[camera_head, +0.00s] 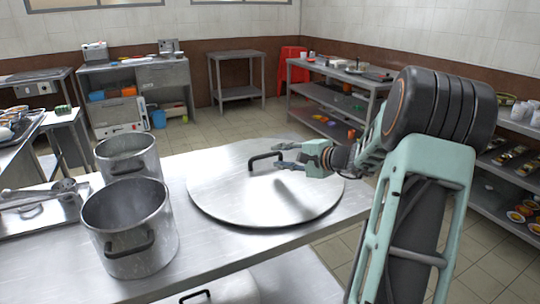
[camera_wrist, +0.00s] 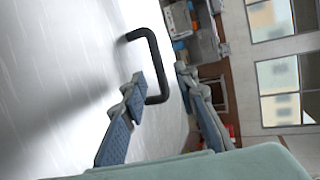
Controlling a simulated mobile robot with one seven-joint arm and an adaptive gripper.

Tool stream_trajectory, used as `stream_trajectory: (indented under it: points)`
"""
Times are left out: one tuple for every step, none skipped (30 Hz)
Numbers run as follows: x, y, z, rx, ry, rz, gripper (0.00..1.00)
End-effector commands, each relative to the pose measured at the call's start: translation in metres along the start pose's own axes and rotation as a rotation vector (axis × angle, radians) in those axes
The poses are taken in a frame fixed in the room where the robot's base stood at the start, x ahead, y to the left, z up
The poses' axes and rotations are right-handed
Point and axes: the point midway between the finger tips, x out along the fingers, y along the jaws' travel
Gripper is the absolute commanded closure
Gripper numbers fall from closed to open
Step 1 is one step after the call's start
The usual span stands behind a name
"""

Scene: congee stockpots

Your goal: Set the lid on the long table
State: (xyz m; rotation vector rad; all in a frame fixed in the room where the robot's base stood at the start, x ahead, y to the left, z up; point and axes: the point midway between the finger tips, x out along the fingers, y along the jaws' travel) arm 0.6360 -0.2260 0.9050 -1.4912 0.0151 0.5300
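The lid (camera_head: 235,190) is a large round metal disc with a black bar handle (camera_head: 251,164). It appears level over the long table (camera_head: 185,240), with a dark shadow along its near rim; whether it touches the tabletop everywhere is hard to tell. My gripper (camera_head: 283,156) is at the handle, reaching in from the right. In the wrist view, the gripper (camera_wrist: 160,78) has its two fingers spread, with part of the handle (camera_wrist: 153,60) between them and a gap to the far finger. The lid's surface (camera_wrist: 60,70) fills the left of that view.
Two open metal stockpots (camera_head: 130,225) (camera_head: 128,157) stand on the table left of the lid. A tray with ladles (camera_head: 40,200) lies at the far left. Shelving (camera_head: 335,95) stands behind, and racks with food (camera_head: 515,165) are at right. Another black handle (camera_head: 195,296) shows below the table's front edge.

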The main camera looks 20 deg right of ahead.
Motion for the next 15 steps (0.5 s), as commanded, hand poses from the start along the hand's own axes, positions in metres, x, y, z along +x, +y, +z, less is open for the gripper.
stream_trajectory:
  points:
    - [-0.012,-0.001,-0.001,-0.001,0.003,0.001,0.73]
    - [-0.017,-0.001,-0.001,0.000,0.003,0.001,0.73]
    - [-0.024,-0.001,-0.001,0.000,0.003,0.001,0.73]
    - [-0.028,-0.001,-0.001,-0.001,0.003,0.001,0.73]
    - [-0.032,-0.001,0.000,-0.001,0.002,0.000,0.73]
    - [-0.036,-0.001,0.000,0.000,0.001,0.000,0.73]
    - [-0.038,0.000,0.000,0.001,0.001,0.000,0.73]
    - [-0.041,0.000,0.000,0.001,0.001,0.001,0.73]
    - [-0.043,0.000,0.000,0.000,0.001,0.000,0.73]
    - [-0.044,0.000,0.000,0.000,0.001,0.000,0.73]
    - [-0.045,0.000,0.000,0.000,0.000,0.000,0.73]
    - [-0.046,0.000,0.000,0.000,0.000,0.000,0.73]
    - [-0.046,0.000,0.000,0.000,0.000,0.000,0.73]
    - [-0.046,0.000,0.000,0.000,0.000,0.000,0.73]
    - [-0.046,0.000,0.000,0.000,-0.001,0.000,0.73]
